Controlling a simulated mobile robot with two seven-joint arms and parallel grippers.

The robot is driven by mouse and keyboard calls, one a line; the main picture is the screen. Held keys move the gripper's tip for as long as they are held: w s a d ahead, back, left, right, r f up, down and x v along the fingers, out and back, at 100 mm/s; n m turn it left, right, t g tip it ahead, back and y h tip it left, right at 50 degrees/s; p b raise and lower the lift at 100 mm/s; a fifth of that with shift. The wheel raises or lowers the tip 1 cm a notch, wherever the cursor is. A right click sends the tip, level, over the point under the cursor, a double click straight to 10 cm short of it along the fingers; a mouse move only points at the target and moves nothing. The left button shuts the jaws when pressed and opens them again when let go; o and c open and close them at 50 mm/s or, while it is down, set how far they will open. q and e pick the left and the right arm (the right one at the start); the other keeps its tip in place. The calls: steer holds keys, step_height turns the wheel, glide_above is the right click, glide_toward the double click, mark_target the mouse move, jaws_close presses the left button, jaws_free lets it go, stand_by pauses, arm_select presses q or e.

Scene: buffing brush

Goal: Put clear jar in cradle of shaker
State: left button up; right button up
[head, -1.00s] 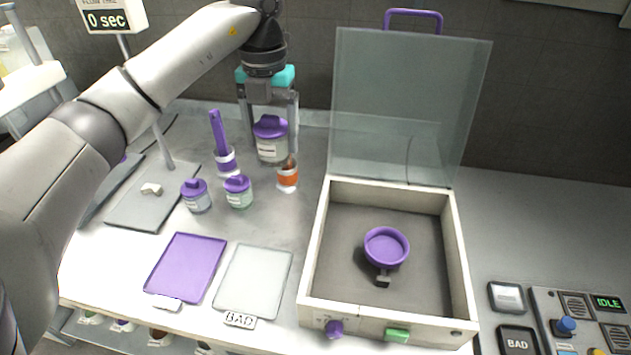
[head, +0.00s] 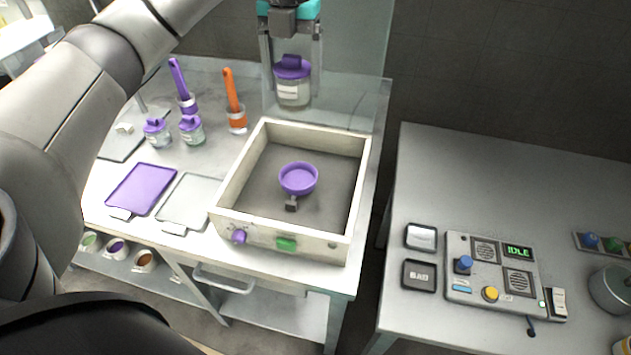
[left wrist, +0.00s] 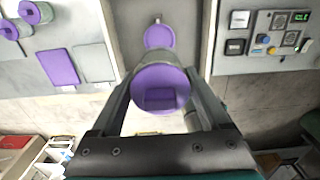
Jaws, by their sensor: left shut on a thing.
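The clear jar (head: 293,92) has a purple lid and a pale label. My left gripper (head: 291,70) is shut on it near the lid and holds it upright, seen against the raised clear cover. The shaker is an open-topped pale box (head: 228,190) with a purple round cradle (head: 299,179) inside; the cradle is empty. In the left wrist view the jar's lid (left wrist: 160,90) sits between the fingers (left wrist: 160,100), and the cradle (left wrist: 159,36) shows beyond it. My right gripper is not in view.
Left of the shaker are a purple tray (head: 142,188), a grey tray (head: 186,202), small purple-lidded jars (head: 191,129) and brushes in cups. The raised clear cover (head: 355,60) stands behind the box. A control panel (head: 491,270) is on the right table, across a gap.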

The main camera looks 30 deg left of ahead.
mark_target(293, 106)
arm_select(q)
step_height(293, 106, down, 6)
steer(key=shift+a+r+b, duration=0.1)
steer(key=shift+r+b, duration=0.05)
steer(key=shift+b, duration=0.5)
step_height(293, 106, down, 10)
steer(key=shift+f, duration=2.05)
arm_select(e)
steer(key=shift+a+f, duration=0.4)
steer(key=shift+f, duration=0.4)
arm_select(q)
steer(key=shift+f, duration=0.2)
steer(key=o, duration=1.4)
steer(key=shift+o, duration=0.2)
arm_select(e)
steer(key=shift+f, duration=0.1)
